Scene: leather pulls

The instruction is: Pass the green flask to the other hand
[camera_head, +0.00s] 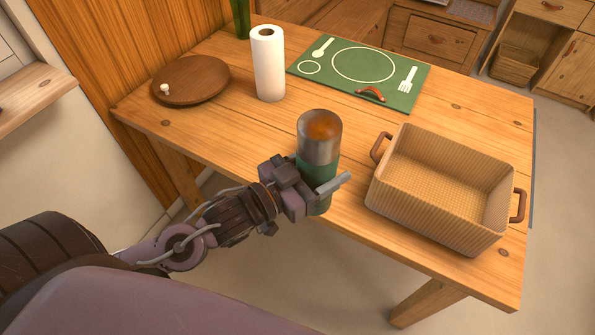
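The green flask (317,170) has a grey metallic upper part and an orange-brown top. It is roughly upright near the front edge of the table. My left gripper (321,188) is at its lower half, with one grey finger across the near side of the flask. The other finger is hidden behind the flask, and the gripper looks shut on it. I cannot tell whether the flask's base touches the table. My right gripper is not in view.
A wicker basket (382,197) with brown handles stands right of the flask. Behind are a paper towel roll (269,65), a round wooden board (200,80) and a green placemat (325,75) with a reddish-brown curved piece (371,94) on it. The table (215,125) is clear left of the flask.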

